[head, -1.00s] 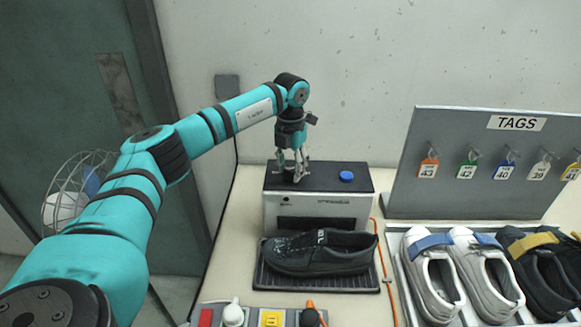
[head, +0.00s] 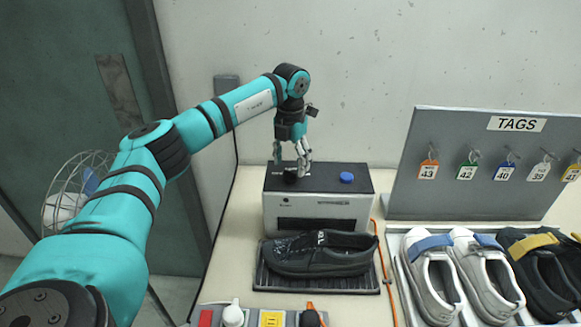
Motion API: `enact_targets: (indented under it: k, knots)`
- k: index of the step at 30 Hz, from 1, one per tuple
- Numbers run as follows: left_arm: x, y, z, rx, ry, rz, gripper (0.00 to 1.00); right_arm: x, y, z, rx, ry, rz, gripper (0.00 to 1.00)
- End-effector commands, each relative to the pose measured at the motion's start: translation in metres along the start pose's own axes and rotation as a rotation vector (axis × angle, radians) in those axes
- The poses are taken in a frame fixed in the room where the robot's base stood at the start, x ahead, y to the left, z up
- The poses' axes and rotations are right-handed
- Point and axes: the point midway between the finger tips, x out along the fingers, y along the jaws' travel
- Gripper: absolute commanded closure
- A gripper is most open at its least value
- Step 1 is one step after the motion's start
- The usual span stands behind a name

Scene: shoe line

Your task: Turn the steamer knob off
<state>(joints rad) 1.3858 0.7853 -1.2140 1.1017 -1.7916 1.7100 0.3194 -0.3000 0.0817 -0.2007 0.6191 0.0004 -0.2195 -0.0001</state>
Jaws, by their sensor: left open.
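The steamer (head: 318,225) is a pale box with a black top, standing at the back of the bench. A small dark knob (head: 290,176) sits on the left of its top, and a blue button (head: 346,177) sits to the right of it. My left gripper (head: 291,166) is open, pointing down just above the knob, with its fingers to either side; I cannot tell if they touch it. The knob's setting is too small to read. A black shoe (head: 322,256) lies on a dark ribbed mat (head: 345,286) in front of the steamer. My right gripper is out of view.
A grey TAGS board (head: 425,165) with several numbered tags stands at the right. Several shoes (head: 432,275) sit in a tray below it. A power strip (head: 255,318) is at the front edge. An orange cable (head: 386,270) runs right of the mat.

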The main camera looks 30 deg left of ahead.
Motion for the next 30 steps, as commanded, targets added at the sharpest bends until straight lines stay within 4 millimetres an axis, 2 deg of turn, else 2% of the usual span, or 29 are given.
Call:
enact_targets:
  k: [1, 6, 12, 18, 30]
  knots:
    - [-0.013, 0.0, 0.001, 0.0, -0.006, -0.001, 0.38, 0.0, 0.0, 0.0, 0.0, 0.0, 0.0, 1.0]
    - [-0.051, 0.0, 0.001, 0.0, -0.006, -0.002, 0.38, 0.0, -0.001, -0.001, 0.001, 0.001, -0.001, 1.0]
    - [-0.084, 0.0, 0.001, 0.0, -0.004, -0.002, 0.38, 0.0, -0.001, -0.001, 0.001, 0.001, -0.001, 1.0]
    - [-0.096, 0.001, 0.001, -0.001, -0.002, -0.002, 0.38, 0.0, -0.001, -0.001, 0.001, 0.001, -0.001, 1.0]
    - [-0.097, 0.0, 0.0, -0.001, -0.002, -0.001, 0.38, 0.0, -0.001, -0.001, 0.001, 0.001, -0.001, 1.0]
